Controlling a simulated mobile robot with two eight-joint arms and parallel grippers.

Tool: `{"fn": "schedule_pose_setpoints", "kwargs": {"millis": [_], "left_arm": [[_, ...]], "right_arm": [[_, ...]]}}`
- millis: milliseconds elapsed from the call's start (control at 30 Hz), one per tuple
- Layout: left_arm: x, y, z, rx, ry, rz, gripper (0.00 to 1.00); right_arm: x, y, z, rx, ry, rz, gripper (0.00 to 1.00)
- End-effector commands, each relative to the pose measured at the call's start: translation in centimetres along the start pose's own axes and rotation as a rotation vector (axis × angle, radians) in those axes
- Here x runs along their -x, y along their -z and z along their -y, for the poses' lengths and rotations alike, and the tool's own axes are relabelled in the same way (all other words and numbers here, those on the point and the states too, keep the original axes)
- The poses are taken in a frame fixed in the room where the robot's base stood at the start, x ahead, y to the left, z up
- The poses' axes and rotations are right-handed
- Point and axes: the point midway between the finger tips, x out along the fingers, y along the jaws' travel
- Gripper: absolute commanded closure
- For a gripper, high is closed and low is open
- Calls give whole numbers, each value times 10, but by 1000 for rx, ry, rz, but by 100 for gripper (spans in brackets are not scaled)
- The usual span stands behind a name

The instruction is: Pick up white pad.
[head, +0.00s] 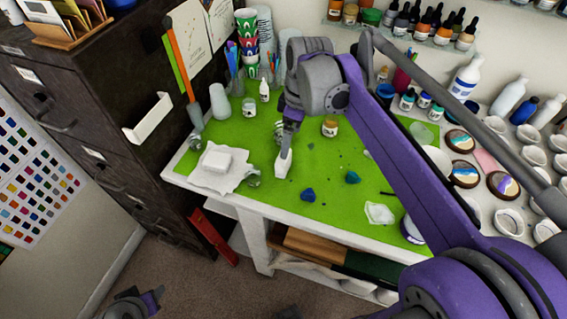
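My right gripper (286,152) points down over the green mat, at the end of the purple arm from the right. A small white pad (282,167) sits between its fingertips, tilted, low over the mat or touching it; I cannot tell which. A white block (216,158) lies on a crumpled white cloth (203,181) at the mat's left. Part of my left arm shows at the bottom left edge, and its gripper (152,300) is only partly visible.
The green mat (325,222) holds blue lumps (308,195), a clear cup (253,178), a jar (330,127) and a pale square piece (379,213). Bottles and round moulds crowd the right side. A dark cabinet (95,90) stands left. The mat's front middle is mostly clear.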

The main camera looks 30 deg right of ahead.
Motion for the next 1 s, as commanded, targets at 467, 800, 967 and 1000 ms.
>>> {"fn": "schedule_pose_setpoints", "kwargs": {"millis": [467,800,967,1000], "left_arm": [[-4,-3,0,0,0,2,50],[-5,-5,0,0,0,3,50],[-5,-5,0,0,0,3,50],[-5,-5,0,0,0,3,50]], "right_arm": [[-57,3,1,1,-1,0,0],[-100,7,2,0,-1,0,0],[-102,7,2,0,-1,0,0],[-101,7,2,0,-1,0,0]]}}
